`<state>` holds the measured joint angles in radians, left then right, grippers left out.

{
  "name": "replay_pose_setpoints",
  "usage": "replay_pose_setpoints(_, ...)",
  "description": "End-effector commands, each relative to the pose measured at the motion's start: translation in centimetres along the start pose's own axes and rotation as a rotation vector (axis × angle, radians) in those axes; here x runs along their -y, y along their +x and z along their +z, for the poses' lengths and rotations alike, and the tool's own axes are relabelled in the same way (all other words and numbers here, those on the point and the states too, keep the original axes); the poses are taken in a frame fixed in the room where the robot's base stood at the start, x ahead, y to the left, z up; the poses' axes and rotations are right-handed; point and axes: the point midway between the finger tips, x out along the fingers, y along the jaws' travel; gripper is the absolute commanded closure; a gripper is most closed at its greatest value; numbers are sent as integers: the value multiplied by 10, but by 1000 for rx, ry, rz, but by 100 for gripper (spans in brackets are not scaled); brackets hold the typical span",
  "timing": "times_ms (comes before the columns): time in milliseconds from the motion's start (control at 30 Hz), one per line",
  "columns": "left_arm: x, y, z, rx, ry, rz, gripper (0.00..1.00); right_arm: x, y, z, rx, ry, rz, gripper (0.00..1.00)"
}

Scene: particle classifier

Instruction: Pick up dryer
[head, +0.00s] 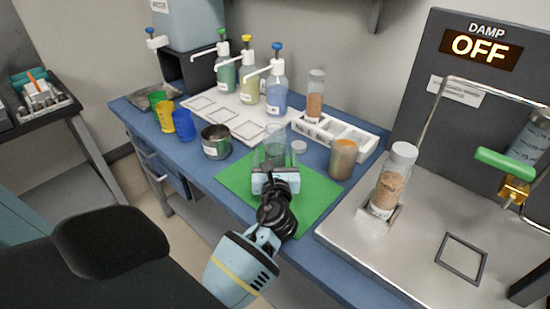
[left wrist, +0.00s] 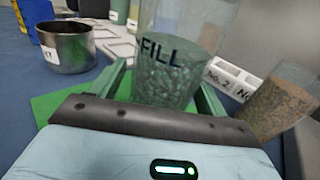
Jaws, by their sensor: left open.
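No thing in view is labelled as a dryer. A clear container (head: 274,143) with dark green granules stands on the green mat (head: 237,177). In the left wrist view the container (left wrist: 172,75) shows the word FILL. My left gripper (head: 273,168) is at its near side and hides its lower part in the head view. In the left wrist view the green fingers are apart, one on each side of the container. I cannot tell whether they touch it. My right gripper is not in view.
A brown-filled jar (head: 343,160) stands right of the mat and a metal cup (head: 216,143) left of it. Behind are pump bottles (head: 276,88) and a white rack (head: 345,136). At right, a grain-filled cylinder (head: 391,182) stands on a metal plate, before a panel reading DAMP OFF (head: 483,46).

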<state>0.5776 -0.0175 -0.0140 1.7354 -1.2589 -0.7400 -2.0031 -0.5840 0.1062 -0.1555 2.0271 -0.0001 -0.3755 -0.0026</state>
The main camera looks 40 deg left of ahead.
Motion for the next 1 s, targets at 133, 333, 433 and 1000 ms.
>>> replay_pose_setpoints(133,0,0,0,0,0,0,39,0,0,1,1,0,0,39)
replay_pose_setpoints(333,0,0,0,0,0,0,66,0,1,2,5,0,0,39)
replay_pose_setpoints(433,0,0,0,0,0,0,79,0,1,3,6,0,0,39)
replay_pose_setpoints(1000,0,0,8,3,-1,0,82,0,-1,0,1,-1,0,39)
